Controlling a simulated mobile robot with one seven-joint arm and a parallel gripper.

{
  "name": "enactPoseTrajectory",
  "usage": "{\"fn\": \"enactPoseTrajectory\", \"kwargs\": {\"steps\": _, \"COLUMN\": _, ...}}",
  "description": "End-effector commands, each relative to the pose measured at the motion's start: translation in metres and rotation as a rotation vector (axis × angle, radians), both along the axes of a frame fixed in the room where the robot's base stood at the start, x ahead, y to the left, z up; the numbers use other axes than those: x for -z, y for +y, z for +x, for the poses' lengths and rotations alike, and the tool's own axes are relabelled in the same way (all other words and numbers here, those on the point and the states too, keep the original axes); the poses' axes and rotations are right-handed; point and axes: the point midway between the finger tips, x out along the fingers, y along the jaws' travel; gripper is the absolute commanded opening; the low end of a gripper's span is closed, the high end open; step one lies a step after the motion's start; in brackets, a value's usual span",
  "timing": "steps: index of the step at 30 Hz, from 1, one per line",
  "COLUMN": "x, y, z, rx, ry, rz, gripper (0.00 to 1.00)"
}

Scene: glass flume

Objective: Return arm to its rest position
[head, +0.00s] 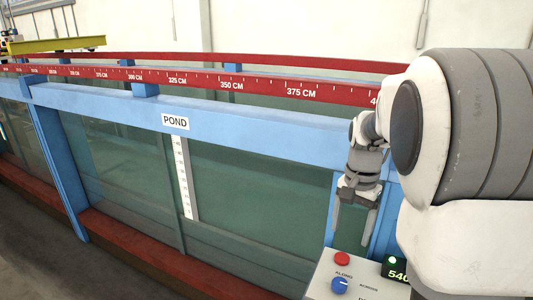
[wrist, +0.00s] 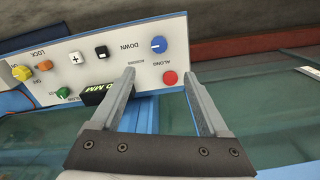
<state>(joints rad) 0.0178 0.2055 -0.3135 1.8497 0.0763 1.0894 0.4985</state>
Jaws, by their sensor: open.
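My gripper (head: 354,219) hangs pointing down in front of the flume's blue post in the head view, just above and behind the control panel. Its two fingers are apart with nothing between them. In the wrist view my gripper (wrist: 158,88) is open and empty, with its fingertips near the panel's edge by the red button and blue knob. Part of my arm covers the right side of the head view.
The control panel (head: 325,285) has a red button (head: 342,258), a blue knob (head: 339,285) and a green-lit display (head: 397,271). The wrist view shows more buttons on the panel (wrist: 205,72). The glass flume (head: 270,190) with its red scale rail (head: 262,86) runs behind.

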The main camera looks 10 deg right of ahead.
Motion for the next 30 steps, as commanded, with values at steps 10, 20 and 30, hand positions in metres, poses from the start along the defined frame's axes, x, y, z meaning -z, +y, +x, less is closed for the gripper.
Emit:
{"fn": "enactPoseTrajectory", "kwargs": {"steps": 10, "x": -0.049, "y": 0.051, "z": -0.054, "rx": -0.27, "ry": -0.167, "rz": 0.004, "gripper": 0.78}}
{"fn": "enactPoseTrajectory", "kwargs": {"steps": 20, "x": -0.072, "y": 0.097, "z": -0.126, "rx": -0.592, "ry": -0.339, "rz": -0.081, "gripper": 0.78}}
{"fn": "enactPoseTrajectory", "kwargs": {"steps": 30, "x": -0.067, "y": 0.119, "z": -0.175, "rx": -0.817, "ry": -0.445, "rz": -0.202, "gripper": 0.78}}
